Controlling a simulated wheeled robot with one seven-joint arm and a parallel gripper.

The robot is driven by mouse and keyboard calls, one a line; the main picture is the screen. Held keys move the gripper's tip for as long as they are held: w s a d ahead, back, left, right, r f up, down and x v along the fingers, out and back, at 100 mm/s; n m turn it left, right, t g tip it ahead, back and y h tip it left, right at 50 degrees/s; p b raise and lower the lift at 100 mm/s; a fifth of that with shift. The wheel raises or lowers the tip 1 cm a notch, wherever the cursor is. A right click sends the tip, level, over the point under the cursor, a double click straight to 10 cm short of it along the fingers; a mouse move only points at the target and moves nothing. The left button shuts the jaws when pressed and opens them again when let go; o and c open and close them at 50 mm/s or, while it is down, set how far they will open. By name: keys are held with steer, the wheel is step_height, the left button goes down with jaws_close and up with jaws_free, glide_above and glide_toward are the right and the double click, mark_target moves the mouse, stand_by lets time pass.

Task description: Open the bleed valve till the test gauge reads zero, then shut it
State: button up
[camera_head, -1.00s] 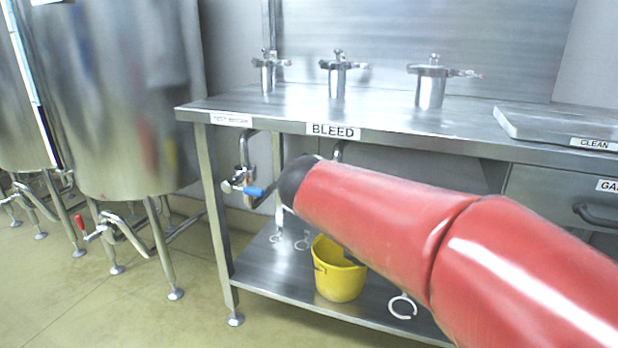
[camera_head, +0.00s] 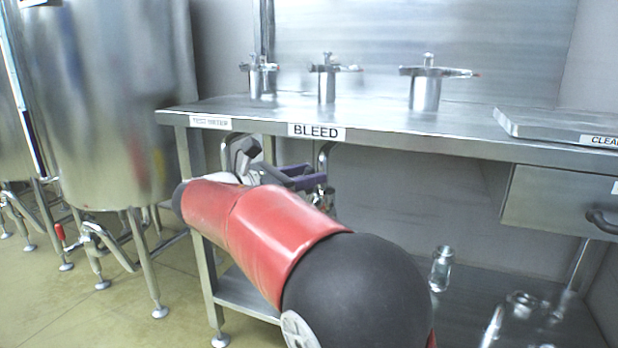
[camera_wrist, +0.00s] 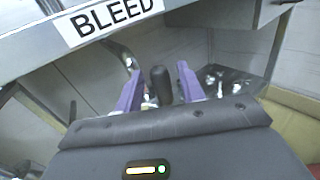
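The BLEED label (camera_head: 316,131) is on the bench's front edge, and it also shows in the wrist view (camera_wrist: 108,18). Below it a bent steel pipe (camera_head: 323,157) drops to fittings mostly hidden by my gripper and arm. My gripper (camera_head: 312,177) is under the bench edge, its purple fingers pointing at that pipe. In the wrist view, a dark upright handle (camera_wrist: 160,84), apparently the bleed valve's, stands between the open fingers (camera_wrist: 158,82), with gaps on both sides. No gauge dial is readable; a label seeming to start with TEST (camera_head: 210,122) is at the bench's left end.
The steel bench (camera_head: 430,138) overhangs my gripper closely. Several lidded steel vessels, one here (camera_head: 425,92), stand on it. A drawer (camera_head: 560,205) is at right. Glass jars (camera_head: 441,268) are on the lower shelf. Large tanks (camera_head: 110,110) stand at left.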

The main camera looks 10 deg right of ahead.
steer(key=shift+w+d, duration=0.2)
steer(key=shift+d, duration=0.35)
jaws_close()
